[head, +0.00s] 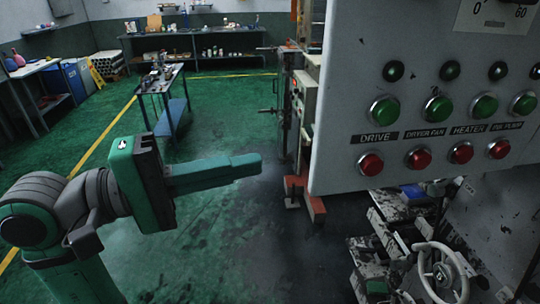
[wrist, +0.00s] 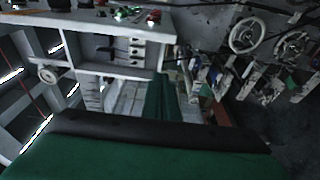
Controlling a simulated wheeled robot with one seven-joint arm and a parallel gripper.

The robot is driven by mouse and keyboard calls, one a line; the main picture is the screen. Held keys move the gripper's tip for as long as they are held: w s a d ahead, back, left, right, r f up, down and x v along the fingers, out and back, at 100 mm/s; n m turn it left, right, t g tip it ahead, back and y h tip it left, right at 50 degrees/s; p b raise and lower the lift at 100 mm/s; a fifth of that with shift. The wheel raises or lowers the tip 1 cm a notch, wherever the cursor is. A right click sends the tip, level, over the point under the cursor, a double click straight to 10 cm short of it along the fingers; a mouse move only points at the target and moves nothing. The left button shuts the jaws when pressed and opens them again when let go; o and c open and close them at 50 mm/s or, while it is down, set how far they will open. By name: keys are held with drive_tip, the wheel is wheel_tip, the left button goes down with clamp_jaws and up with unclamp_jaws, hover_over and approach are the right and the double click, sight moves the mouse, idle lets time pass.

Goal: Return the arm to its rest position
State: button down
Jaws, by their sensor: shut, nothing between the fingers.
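My green and black arm reaches in from the lower left of the head view, bent at the elbow. My gripper (head: 258,162) points right, its two green fingers closed together with nothing between them. It hangs in free air to the left of the grey control panel (head: 345,100), apart from it. In the wrist view the closed green fingers (wrist: 162,98) point away from the camera towards pale machine parts.
The panel carries green buttons (head: 384,110) above red buttons (head: 370,164). A handwheel (head: 440,272) and dark machinery stand below it. A workbench (head: 160,88) stands farther back. The green floor (head: 225,120) between bench and panel is clear.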

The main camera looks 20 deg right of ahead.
drive_tip(key=w+a+f+n+t, duration=0.3)
drive_tip(key=w+f+n+t, duration=0.5)
drive_tip(key=w+f+t, duration=0.5)
drive_tip(key=a+f+n+t+y, duration=0.3)
drive_tip(key=f+n+t+y, duration=0.5)
drive_tip(key=f, duration=1.5)
drive_tip(key=s+a+f+m+g+y, duration=0.2)
drive_tip(key=s+f+y, duration=0.3)
drive_tip(key=s+f, duration=0.25)
drive_tip(key=s+a+f+m+g+y, duration=0.2)
drive_tip(key=s+f+m+y, duration=0.15)
drive_tip(key=s+f, duration=0.4)
drive_tip(key=s+r+m+y, duration=0.1)
drive_tip(key=s+m, duration=0.8)
drive_tip(key=s, duration=1)
drive_tip(key=shift+s+a+r+m, duration=0.15)
drive_tip(key=shift+s+a+m, duration=0.2)
drive_tip(key=shift+s+a, duration=0.1)
drive_tip(key=shift+y, duration=0.35)
